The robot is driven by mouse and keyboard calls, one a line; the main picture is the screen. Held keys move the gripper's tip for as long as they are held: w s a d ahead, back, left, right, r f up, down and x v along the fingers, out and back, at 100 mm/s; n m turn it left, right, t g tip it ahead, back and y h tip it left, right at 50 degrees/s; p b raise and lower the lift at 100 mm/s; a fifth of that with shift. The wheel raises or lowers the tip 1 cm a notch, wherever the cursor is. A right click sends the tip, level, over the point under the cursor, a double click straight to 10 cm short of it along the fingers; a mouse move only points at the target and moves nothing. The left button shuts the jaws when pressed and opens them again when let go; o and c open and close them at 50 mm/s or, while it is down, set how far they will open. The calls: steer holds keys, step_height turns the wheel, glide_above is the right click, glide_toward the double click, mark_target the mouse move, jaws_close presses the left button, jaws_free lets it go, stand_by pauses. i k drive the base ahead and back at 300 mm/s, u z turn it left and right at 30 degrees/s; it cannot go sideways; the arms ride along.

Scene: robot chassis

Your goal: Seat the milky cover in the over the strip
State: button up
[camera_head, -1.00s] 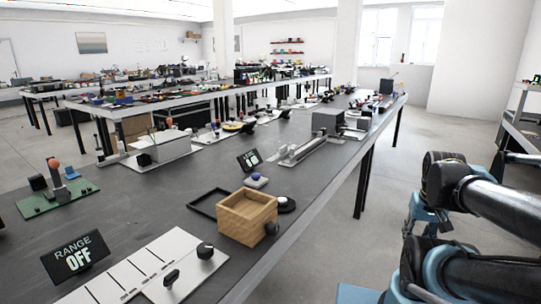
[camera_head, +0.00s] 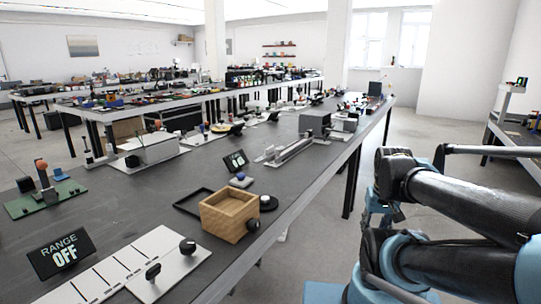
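A long, narrow grey strip-like channel (camera_head: 291,150) lies on a light base on the long dark table, right of the middle of the view. It is small, and I cannot tell whether it is the task's strip. I cannot make out a milky cover for certain. My arm's black and blue links fill the right side. My gripper is out of view, so its distance from the channel cannot be seen.
The dark table (camera_head: 120,205) carries a wooden box (camera_head: 229,216), a black tray frame (camera_head: 193,202), a "RANGE OFF" sign (camera_head: 62,253), a white slotted panel (camera_head: 125,268) and a green board (camera_head: 45,199). A grey block (camera_head: 314,123) stands behind the channel. Floor is open along the table's right edge.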

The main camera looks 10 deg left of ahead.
mark_target(270, 160)
steer(key=i, duration=1)
